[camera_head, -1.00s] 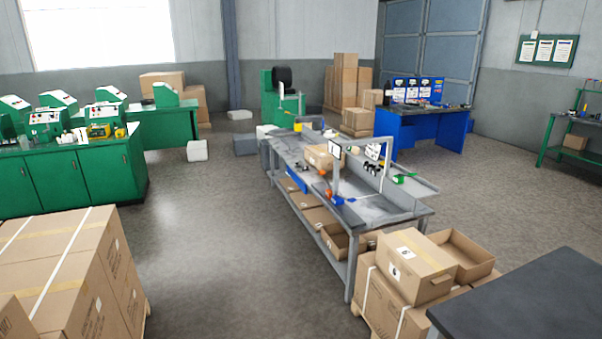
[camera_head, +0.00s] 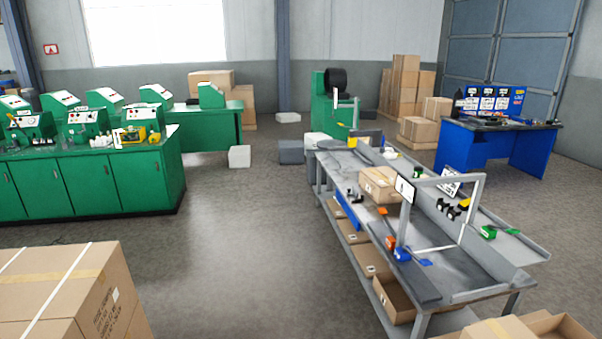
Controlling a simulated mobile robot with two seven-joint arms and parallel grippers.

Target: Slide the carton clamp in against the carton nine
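A closed brown carton (camera_head: 380,185) sits on the long grey workbench (camera_head: 470,277), about midway along it. I cannot read a number on it, so I cannot tell whether it is carton nine. Small orange and blue items (camera_head: 402,254) lie on the bench's near part, and a green item (camera_head: 489,232) lies on its right side. None of these can be made out clearly as the carton clamp. Neither of my grippers shows in the head view.
Strapped cartons (camera_head: 70,290) stand at the lower left, with more cartons at the bottom right. Green cabinets with machines (camera_head: 90,180) line the left. A blue workbench (camera_head: 480,150) stands at the back right. The floor (camera_head: 240,240) between the cabinets and grey workbench is open.

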